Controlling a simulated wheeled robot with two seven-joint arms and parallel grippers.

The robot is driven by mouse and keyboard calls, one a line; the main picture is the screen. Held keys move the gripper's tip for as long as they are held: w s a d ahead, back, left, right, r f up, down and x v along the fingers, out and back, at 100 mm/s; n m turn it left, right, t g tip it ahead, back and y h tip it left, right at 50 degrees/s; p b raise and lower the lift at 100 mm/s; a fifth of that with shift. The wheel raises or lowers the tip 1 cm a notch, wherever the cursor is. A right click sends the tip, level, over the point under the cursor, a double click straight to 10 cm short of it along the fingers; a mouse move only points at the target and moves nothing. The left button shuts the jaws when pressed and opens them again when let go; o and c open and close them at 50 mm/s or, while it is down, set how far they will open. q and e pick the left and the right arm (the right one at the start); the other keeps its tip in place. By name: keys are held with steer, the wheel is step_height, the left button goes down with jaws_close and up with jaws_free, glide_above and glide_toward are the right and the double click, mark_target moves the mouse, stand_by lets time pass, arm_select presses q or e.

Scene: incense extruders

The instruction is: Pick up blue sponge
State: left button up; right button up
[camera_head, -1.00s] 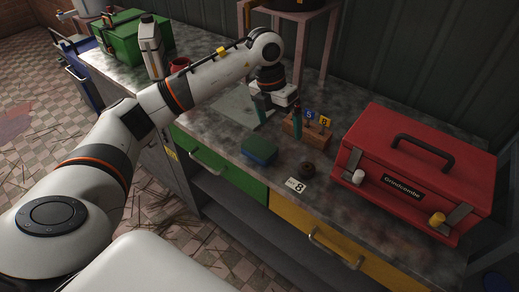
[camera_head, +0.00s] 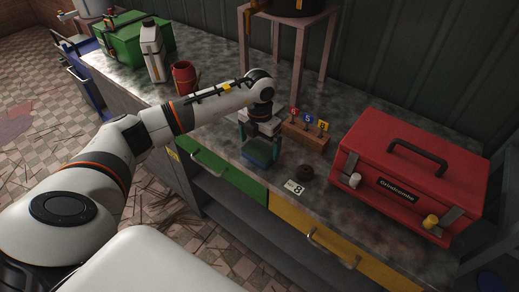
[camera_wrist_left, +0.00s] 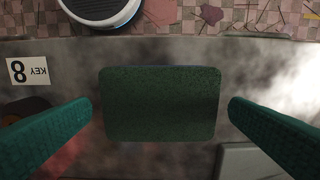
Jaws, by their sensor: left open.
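The sponge (camera_head: 258,153) lies flat on the worktop near its front edge in the head view. Its body is blue with a dark green top. In the left wrist view only the green top of the sponge (camera_wrist_left: 162,103) shows, centred between the fingers. My left gripper (camera_head: 260,148) is open above the sponge, pointing down, with one teal finger on each side. In the left wrist view the fingers of the left gripper (camera_wrist_left: 160,120) stand apart from the sponge, with a gap on both sides. My right gripper is not in view.
A wooden block with numbered tags (camera_head: 306,134) stands just behind and right of the gripper. A dark ring (camera_head: 306,172) and a "KEY 8" card (camera_head: 294,187) lie right of the sponge. A red toolbox (camera_head: 412,175) fills the right side. A red cup (camera_head: 185,77) stands at back left.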

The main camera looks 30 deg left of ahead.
mark_target(259, 149)
arm_select(q)
steer(key=shift+f, duration=0.75)
steer(key=c, duration=0.9)
steer(key=shift+o, duration=0.2)
steer(key=shift+r, duration=0.1)
step_height(259, 149, up, 10)
steer(key=b, duration=0.1)
steer(key=shift+b, duration=0.4)
